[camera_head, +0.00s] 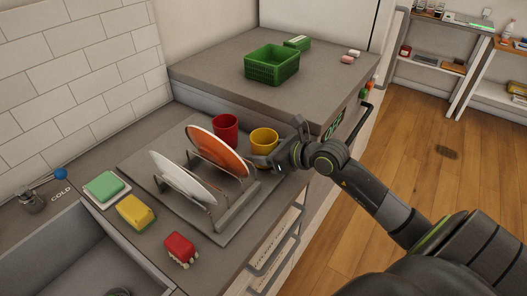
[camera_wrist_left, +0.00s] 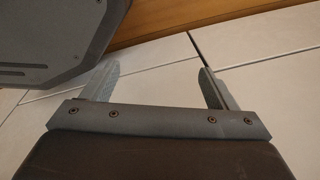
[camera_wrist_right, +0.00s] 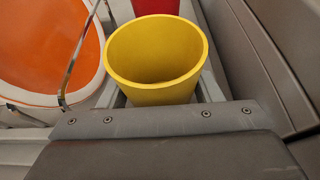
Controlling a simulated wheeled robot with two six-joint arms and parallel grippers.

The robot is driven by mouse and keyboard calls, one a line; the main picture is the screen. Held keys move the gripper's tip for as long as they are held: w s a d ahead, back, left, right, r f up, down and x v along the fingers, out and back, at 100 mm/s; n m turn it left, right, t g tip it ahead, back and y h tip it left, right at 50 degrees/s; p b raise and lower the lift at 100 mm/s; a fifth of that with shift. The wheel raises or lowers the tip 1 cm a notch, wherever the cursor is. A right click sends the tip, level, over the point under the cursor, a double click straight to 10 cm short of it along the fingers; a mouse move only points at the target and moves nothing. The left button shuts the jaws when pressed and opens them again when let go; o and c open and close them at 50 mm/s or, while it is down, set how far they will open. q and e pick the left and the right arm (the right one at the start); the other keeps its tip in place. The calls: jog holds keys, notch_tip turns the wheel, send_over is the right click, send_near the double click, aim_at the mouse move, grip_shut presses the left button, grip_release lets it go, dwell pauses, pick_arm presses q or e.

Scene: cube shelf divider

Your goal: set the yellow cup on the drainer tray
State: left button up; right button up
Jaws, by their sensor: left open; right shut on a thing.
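The yellow cup (camera_head: 264,140) is upright at the right back part of the grey drainer tray (camera_head: 137,171), beside the orange plate. I cannot tell whether its base touches the tray. My right gripper (camera_head: 270,161) is shut on the yellow cup, which also fills the middle of the right wrist view (camera_wrist_right: 156,58); its fingers are mostly hidden behind the cup there. My left gripper (camera_wrist_left: 160,80) is open and empty over pale floor tiles in the left wrist view. The head view does not show it.
A red cup (camera_head: 225,129) stands just behind the yellow one. An orange plate (camera_head: 219,152) and a white plate (camera_head: 181,177) stand in the wire rack. A green basket (camera_head: 271,66) is on the raised counter. Sponges and a red brush (camera_head: 180,248) lie near the sink.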

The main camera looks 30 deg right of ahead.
jog(key=shift+f, duration=0.2)
pick_arm(q)
jog(key=shift+w+a, duration=0.15)
jog(key=shift+w, duration=0.1)
jog(key=shift+s, duration=0.1)
pick_arm(e)
jog(key=shift+f, duration=0.2)
pick_arm(q)
jog(key=shift+s+a+f, duration=0.1)
jog(key=shift+s, duration=0.2)
pick_arm(e)
jog(key=o, duration=1)
jog(key=shift+r, duration=0.1)
